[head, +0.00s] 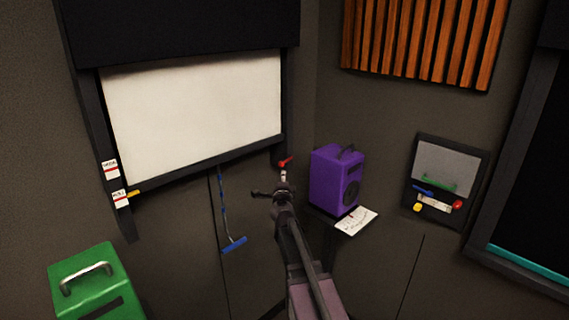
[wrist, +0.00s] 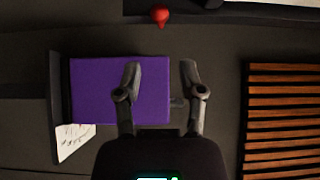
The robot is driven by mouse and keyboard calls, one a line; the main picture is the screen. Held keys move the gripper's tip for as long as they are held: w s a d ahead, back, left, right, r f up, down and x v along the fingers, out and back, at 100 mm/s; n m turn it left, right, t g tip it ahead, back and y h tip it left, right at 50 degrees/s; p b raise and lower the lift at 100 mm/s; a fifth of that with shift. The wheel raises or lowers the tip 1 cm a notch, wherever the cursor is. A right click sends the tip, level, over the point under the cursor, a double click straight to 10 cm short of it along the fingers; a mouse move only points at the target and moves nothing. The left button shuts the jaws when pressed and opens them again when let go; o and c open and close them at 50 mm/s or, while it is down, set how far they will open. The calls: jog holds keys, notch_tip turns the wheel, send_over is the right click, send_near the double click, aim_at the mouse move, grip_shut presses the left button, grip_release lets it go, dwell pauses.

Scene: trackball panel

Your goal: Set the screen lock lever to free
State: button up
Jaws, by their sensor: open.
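A white screen (head: 195,115) hangs in a dark frame on the left wall. A small yellow lever (head: 131,193) sticks out at the frame's lower left, beside a white tag (head: 121,199); another tag (head: 110,169) is above it. The tags' lettering is too small to read. A red knob or lever (head: 286,161) is at the frame's lower right; it also shows at the top of the wrist view (wrist: 160,15). I cannot tell which one is the screen lock. My gripper (head: 274,190) is open and empty, just below the red one in the head view, apart from the yellow lever.
A purple speaker (head: 332,180) stands on a shelf with a paper (head: 357,221), right of my gripper. A blue pull handle (head: 234,245) hangs on a cord below the screen. A green case (head: 95,285) is at lower left.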

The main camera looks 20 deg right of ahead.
aim_at(284, 162)
jog(key=shift+w, duration=0.1)
jog(key=x, duration=1.3)
jog(key=shift+w+d, duration=0.15)
jog(key=shift+w, duration=0.15)
jog(key=shift+c, duration=0.2)
grip_shut()
